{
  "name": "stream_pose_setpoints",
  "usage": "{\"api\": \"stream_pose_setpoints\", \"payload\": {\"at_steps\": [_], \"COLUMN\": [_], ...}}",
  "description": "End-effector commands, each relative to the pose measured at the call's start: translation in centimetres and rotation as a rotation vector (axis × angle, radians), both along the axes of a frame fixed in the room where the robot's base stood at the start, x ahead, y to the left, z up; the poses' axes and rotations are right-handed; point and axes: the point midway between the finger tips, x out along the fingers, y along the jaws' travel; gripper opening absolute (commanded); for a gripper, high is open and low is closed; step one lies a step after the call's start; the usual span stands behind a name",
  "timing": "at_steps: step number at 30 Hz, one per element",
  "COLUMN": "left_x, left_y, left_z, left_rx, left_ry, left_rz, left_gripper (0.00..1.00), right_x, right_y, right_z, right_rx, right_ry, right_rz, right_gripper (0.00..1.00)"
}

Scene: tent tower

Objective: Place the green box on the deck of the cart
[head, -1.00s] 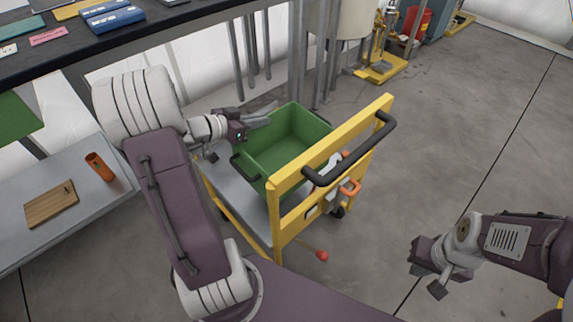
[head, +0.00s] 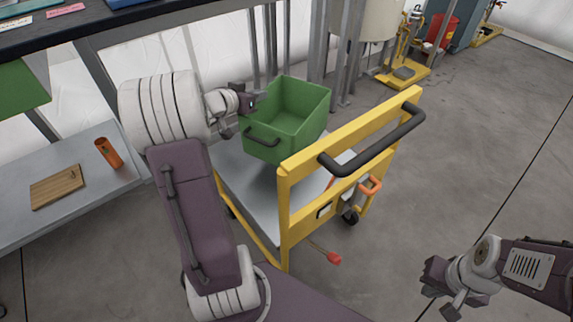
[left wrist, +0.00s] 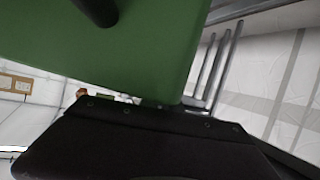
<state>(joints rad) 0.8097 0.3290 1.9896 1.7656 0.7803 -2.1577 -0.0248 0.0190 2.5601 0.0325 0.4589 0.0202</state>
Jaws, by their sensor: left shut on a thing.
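The green box (head: 285,135) is an open-topped bin with a black handle on its near side. In the head view it is over the far part of the grey deck (head: 245,185) of the yellow-framed cart (head: 345,140). I cannot tell whether its bottom touches the deck. My left gripper (head: 250,97) is shut on the box's left side; its fingertips are mostly hidden. In the left wrist view the box wall (left wrist: 130,50) fills the upper left above my dark gripper (left wrist: 150,135). My right gripper (head: 443,290) is open and empty at the lower right, away from the cart.
A grey bench (head: 90,170) at the left holds an orange cylinder (head: 109,152) and a wooden board (head: 57,187). A dark table (head: 110,28) and metal posts stand behind. The cart's push bar (head: 375,145) rises on the near side.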

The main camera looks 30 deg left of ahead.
Motion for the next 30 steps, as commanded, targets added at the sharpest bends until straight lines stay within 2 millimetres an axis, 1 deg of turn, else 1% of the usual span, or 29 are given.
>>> {"api": "stream_pose_setpoints", "payload": {"at_steps": [2,4,5,9,12,18,20,22,25,27,30], "left_x": [0.1,0.1,0.1,0.1,0.1,0.1,0.1,0.1,0.1,0.1,0.1], "left_y": [0.1,0.2,0.2,0.1,0.1,0.1,0.1,0.1,0.1,0.1,0.1], "left_z": [0.3,0.1,-0.2,-3.0,-4.4,-5.0,-6.0,-7.5,-9.2,-9.7,-9.8], "left_rx": [-0.003,-0.004,-0.005,-0.007,-0.006,-0.004,-0.005,-0.006,-0.005,-0.005,-0.003], "left_ry": [-0.006,-0.006,-0.006,-0.003,-0.005,-0.006,-0.005,-0.003,-0.004,-0.005,-0.006], "left_rz": [0.007,0.009,0.009,0.009,0.009,0.007,0.008,0.007,0.008,0.008,0.007], "left_gripper": [0.00,0.00,0.00,0.00,0.00,0.00,0.00,0.00,0.00,0.00,0.00], "right_x": [0.0,0.0,0.0,0.0,0.0,0.0,0.0,0.0,0.0,0.0,0.0], "right_y": [0.0,0.0,0.0,0.0,0.0,0.0,0.0,0.0,0.0,0.0,0.0], "right_z": [-0.1,-0.2,-0.4,-1.8,-2.4,-2.6,-3.2,-3.9,-4.7,-4.9,-4.9], "right_rx": [0.000,0.000,0.000,0.000,0.000,0.000,0.000,0.000,0.000,0.000,0.000], "right_ry": [0.000,0.000,0.000,0.000,0.000,0.000,0.000,0.000,0.000,0.000,0.000], "right_rz": [0.000,0.000,0.000,0.000,0.000,0.000,0.000,0.000,0.000,0.000,0.000], "right_gripper": [0.00,0.00,0.00,0.00,0.00,0.00,0.00,0.00,0.00,0.00,0.00]}}
